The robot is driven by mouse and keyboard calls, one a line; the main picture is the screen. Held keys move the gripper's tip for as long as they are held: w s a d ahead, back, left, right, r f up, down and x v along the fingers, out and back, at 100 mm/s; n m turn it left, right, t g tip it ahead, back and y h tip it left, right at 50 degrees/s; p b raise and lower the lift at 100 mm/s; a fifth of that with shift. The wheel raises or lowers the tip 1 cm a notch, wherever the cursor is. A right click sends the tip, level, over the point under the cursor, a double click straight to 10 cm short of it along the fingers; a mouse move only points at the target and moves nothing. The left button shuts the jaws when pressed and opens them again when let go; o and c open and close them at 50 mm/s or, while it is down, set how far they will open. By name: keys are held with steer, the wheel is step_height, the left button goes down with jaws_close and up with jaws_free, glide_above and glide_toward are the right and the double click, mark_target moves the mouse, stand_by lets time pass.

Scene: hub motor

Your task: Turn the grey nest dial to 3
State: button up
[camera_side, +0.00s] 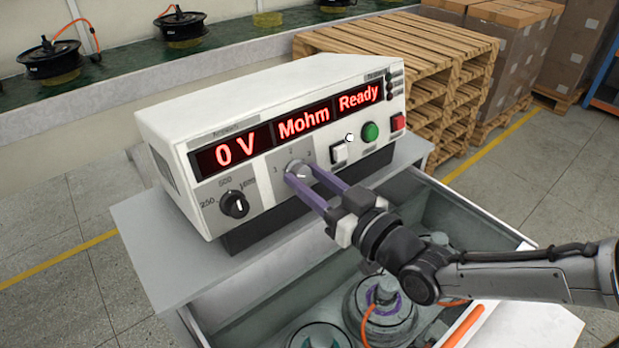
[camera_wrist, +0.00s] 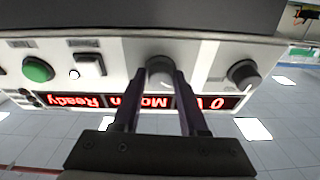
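The grey nest dial (camera_side: 297,168) is the middle knob on the front of a white tester, with a small 1, 2, 3 scale around it. It also shows in the wrist view (camera_wrist: 160,70), where its pointer direction is unclear. My gripper (camera_side: 303,171) reaches the dial from the front right, with one purple finger on each side. In the wrist view my gripper (camera_wrist: 160,76) has its fingertips right beside the knob, with little or no gap. I cannot tell whether they press on it or only straddle it.
A black voltage knob (camera_side: 235,204) sits left of the dial. A white button (camera_side: 339,153), a green button (camera_side: 370,132) and a red switch (camera_side: 398,122) sit to its right. The displays (camera_side: 303,121) read "0 V", "Mohm", "Ready". An open drawer (camera_side: 257,324) holds motors below my arm.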

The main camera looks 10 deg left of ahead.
jaws_close()
steer(key=shift+m, duration=0.3)
steer(key=m, duration=0.2)
steer(key=m+t+h, duration=0.1)
steer(key=m, duration=0.2)
steer(key=shift+s+a+r+h, duration=0.1)
steer(key=shift+s+a+h, duration=0.05)
steer(key=shift+h, duration=0.15)
steer(key=m+h, duration=0.1)
steer(key=m, duration=0.5)
steer(key=shift+a+r+m+t+h, duration=0.1)
steer(key=shift+m+t+h, duration=0.2)
steer(key=shift+m+h, duration=0.1)
steer(key=m+h, duration=0.1)
steer(key=m, duration=0.6)
steer(key=shift+r, duration=0.15)
steer(key=m+g, duration=0.1)
steer(key=m, duration=0.2)
steer(key=shift+h, duration=0.4)
steer(key=shift+r+m+g, duration=0.1)
steer(key=shift+m+g, duration=0.5)
steer(key=shift+m, duration=1.1)
